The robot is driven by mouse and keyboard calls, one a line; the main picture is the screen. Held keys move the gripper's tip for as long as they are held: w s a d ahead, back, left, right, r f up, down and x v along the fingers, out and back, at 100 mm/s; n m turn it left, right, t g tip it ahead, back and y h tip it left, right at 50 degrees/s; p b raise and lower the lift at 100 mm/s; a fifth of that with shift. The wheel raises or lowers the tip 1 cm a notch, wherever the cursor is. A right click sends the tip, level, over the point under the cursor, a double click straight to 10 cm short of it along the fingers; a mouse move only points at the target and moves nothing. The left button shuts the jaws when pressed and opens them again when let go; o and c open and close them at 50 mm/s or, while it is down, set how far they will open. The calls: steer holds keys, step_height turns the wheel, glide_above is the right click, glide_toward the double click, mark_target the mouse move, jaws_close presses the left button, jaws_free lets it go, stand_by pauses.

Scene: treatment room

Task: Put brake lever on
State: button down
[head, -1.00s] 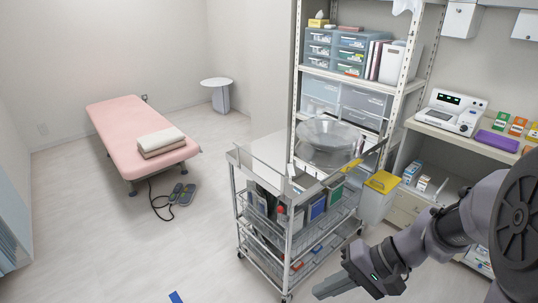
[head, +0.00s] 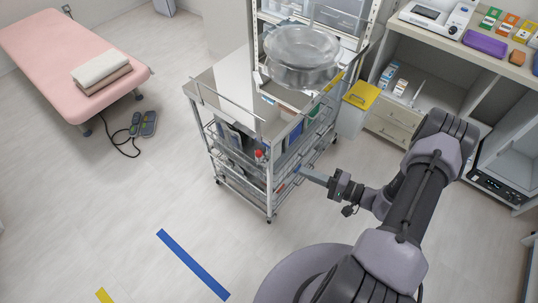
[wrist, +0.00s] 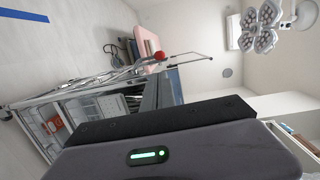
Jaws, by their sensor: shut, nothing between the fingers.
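A wheeled metal cart (head: 222,82) with a flat top, rails and wire baskets stands in the middle of the head view. A red knob (head: 259,154) shows at its near side, and it also shows in the wrist view (wrist: 160,56). I cannot tell for sure whether this knob belongs to the brake lever. A caster (head: 269,219) is at the cart's near bottom corner, too small to make out a lever. My gripper (head: 299,171) is shut and empty, pointing left, close to the cart's near right side. Contact cannot be told.
A yellow-lidded bin (head: 361,96) stands behind the cart, right of it. A clear round basin (head: 301,55) is seen by the shelf. A pink bed (head: 65,55) with a foot pedal (head: 149,124) near it is at left. The floor with a blue stripe (head: 190,262) is clear.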

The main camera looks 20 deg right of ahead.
steer(key=b+x, duration=0.3)
steer(key=x, duration=1.1)
steer(key=shift+r, duration=0.1)
steer(key=shift+w, duration=0.1)
